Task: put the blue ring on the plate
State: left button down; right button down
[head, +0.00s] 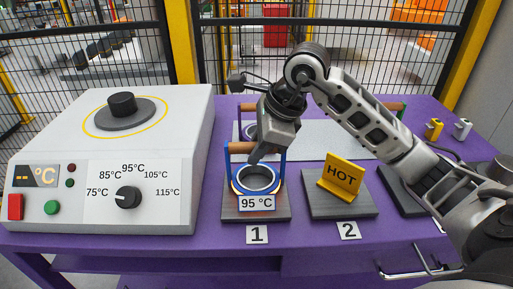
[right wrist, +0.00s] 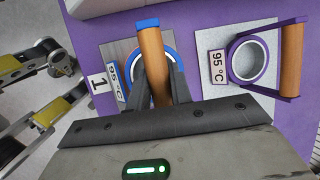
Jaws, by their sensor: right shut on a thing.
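The blue ring (head: 237,186) carries a 95 °C label and stands on the dark square pad (head: 272,211) marked 1. It has blue uprights and a wooden handle (right wrist: 151,62). My right gripper (head: 262,152) is at the handle in the head view. In the right wrist view its two dark fingers (right wrist: 158,88) lie on either side of the handle, shut on it. The ring appears to rest on the pad; I see no clear gap. A round dark plate (head: 101,122) inside a yellow circle is on top of the white heater box, with a black cylinder on it. My left gripper is not in view.
The white heater box (head: 60,140) with dial and buttons fills the left. A yellow HOT sign (head: 342,178) stands on pad 2 (head: 325,208). A purple ring (right wrist: 234,72) with a wooden handle stands behind on a grey plate (right wrist: 215,34). A mesh fence closes the back.

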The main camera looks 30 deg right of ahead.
jog(key=shift+f, duration=0.15)
jog(key=c, duration=1.7)
grip_release()
jog(key=shift+f, duration=0.15)
jog(key=o, duration=0.4)
jog(key=shift+o, duration=0.2)
jog(key=shift+r, duration=0.3)
jog(key=shift+s+d+r, duration=0.1)
jog(key=shift+r, duration=0.2)
jog(key=v, duration=1.1)
jog(key=shift+p, duration=0.35)
jog(key=shift+s+r, duration=0.1)
jog(key=shift+s, duration=0.05)
